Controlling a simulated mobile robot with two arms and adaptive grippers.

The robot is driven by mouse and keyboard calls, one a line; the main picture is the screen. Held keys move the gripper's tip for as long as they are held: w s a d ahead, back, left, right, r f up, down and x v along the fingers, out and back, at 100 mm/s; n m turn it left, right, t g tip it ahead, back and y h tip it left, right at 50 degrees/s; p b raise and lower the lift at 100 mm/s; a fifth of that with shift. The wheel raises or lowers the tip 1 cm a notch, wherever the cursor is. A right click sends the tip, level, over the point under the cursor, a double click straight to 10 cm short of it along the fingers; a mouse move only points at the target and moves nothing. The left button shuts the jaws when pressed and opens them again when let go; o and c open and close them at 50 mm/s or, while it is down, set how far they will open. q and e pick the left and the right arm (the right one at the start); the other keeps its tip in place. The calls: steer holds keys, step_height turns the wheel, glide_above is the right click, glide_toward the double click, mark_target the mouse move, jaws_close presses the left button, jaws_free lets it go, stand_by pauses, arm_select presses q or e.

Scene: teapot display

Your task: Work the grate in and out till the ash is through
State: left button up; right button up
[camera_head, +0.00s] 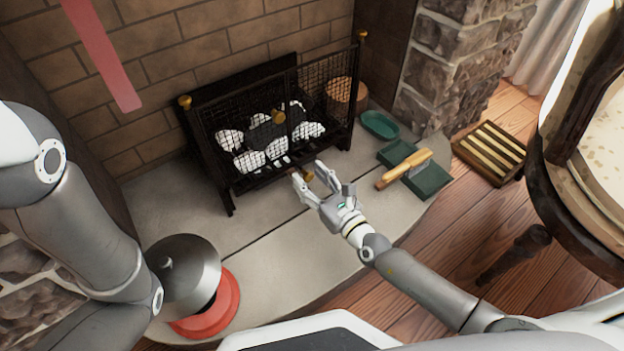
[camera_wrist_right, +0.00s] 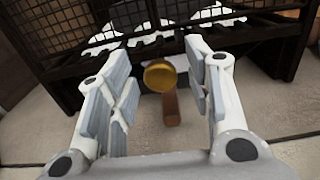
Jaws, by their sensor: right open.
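The black fire grate (camera_head: 232,181) stands in the brick fireplace with white, ash-like lumps (camera_head: 250,161) behind its mesh. A brass knob (camera_wrist_right: 159,74) is at the front of the grate, with a short brown piece (camera_wrist_right: 171,108) below it in the right wrist view. My right gripper (camera_head: 309,173) is open in front of the grate. In the right wrist view its fingers (camera_wrist_right: 164,85) stand on either side of the knob, apart from it. The ash below the grate cannot be made out. My left gripper is out of view.
A grey dome-shaped vessel (camera_head: 184,268) stands on a red base (camera_head: 226,300) at the hearth's front left. A green tray (camera_head: 432,181) with a wooden-handled brush (camera_head: 405,168), a green dish (camera_head: 380,124) and a slatted wooden crate (camera_head: 489,151) lie to the right.

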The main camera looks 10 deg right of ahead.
mark_target(303, 170)
jaws_close()
steer(key=shift+b+x, duration=0.5)
steer(key=shift+x, duration=1.45)
steer(key=shift+w, duration=0.25)
jaws_free()
steer(key=shift+a, duration=0.1)
steer(key=v, duration=1.1)
steer(key=shift+s+d, duration=0.2)
steer(key=shift+s, duration=0.2)
